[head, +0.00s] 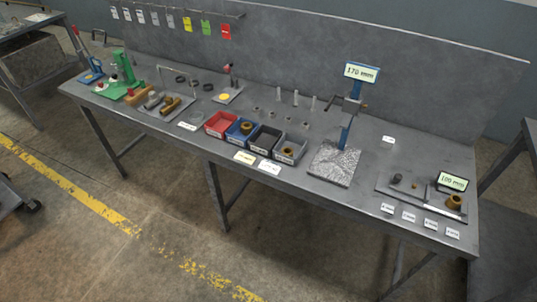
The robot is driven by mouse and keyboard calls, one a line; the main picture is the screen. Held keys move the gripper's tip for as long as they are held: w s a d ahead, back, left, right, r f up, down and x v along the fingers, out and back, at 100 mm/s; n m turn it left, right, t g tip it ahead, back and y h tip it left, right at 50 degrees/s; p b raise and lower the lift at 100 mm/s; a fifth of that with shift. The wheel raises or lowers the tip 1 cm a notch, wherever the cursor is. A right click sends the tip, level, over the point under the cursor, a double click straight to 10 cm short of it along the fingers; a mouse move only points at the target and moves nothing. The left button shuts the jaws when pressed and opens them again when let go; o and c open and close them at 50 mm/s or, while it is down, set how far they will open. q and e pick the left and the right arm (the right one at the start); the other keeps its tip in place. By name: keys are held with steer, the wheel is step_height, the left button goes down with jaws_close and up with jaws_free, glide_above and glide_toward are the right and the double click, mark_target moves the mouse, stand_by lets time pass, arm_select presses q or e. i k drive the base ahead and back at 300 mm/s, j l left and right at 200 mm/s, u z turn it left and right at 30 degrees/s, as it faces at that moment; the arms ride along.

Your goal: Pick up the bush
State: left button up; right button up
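Several brass-coloured, ring-like pieces that look like bushes are on the long grey workbench (300,190). One bush (454,202) stands at the right end by a small display reading about 100 mm. Another bush (246,127) is in the blue bin (235,138), and one more (288,152) shows in the grey bin at the right of the row. Brass cylindrical pieces (171,105) lie on a tray at the left. I cannot tell which one the task means. Neither of my grippers is in view.
A height gauge (350,112) reading 170 mm stands on a speckled plate (334,164). A red bin (219,123) sits left of the blue bin. Green and blue presses stand at the left end. Coloured tags hang behind. Small white cards lie along the front edge.

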mark_target(453, 202)
steer(key=z, duration=0.4)
steer(key=l+z, duration=0.15)
steer(key=z, duration=0.2)
steer(key=l+z, duration=0.1)
steer(key=z, duration=0.65)
steer(key=l, duration=0.05)
